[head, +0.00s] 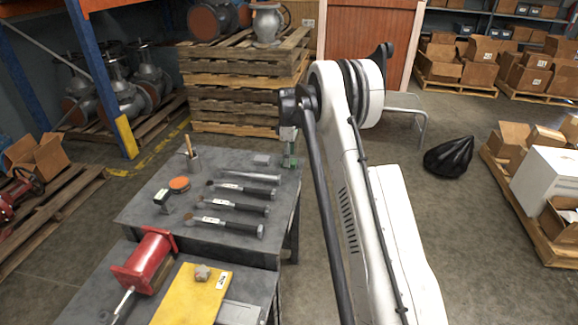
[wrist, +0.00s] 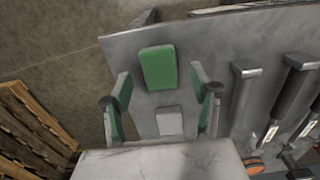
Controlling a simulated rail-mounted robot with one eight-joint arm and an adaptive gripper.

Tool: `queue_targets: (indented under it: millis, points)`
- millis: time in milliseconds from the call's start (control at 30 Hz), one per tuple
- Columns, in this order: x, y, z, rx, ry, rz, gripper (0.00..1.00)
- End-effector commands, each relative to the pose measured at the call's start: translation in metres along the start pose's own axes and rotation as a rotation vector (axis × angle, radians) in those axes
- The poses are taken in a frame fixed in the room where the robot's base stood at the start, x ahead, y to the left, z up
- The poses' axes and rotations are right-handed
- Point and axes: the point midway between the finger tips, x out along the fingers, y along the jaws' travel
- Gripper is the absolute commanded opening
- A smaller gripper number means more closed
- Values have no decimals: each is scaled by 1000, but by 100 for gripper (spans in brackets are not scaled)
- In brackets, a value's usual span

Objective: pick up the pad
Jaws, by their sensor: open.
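A green pad (wrist: 158,67) with rounded corners lies flat on the grey tabletop, near its edge, in the wrist view. My gripper (wrist: 160,75) is open, with its green-lined fingers apart on the left and right of the pad in this view. The fingers do not appear to touch the pad; their height above it is hard to judge. In the head view my gripper (head: 289,145) is over the table's far right corner, and I cannot clearly tell the pad from the green of the fingers there.
A small light grey block (wrist: 170,121) lies close to the pad; it also shows in the head view (head: 262,160). Several dark-handled tools (head: 235,206) lie nearby on the table (head: 140,212).

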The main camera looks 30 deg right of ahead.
Motion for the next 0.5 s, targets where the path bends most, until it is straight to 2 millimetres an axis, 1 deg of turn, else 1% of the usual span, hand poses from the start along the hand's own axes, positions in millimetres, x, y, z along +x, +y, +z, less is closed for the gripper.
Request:
queue_targets:
  millis: [33,133,367,400,500]
  points:
    - [10,0,0,0,0,0,58]
    - [20,0,0,0,0,0,58]
    - [22,0,0,0,0,0,58]
    - [22,0,0,0,0,0,55]
    - [22,0,0,0,0,0,42]
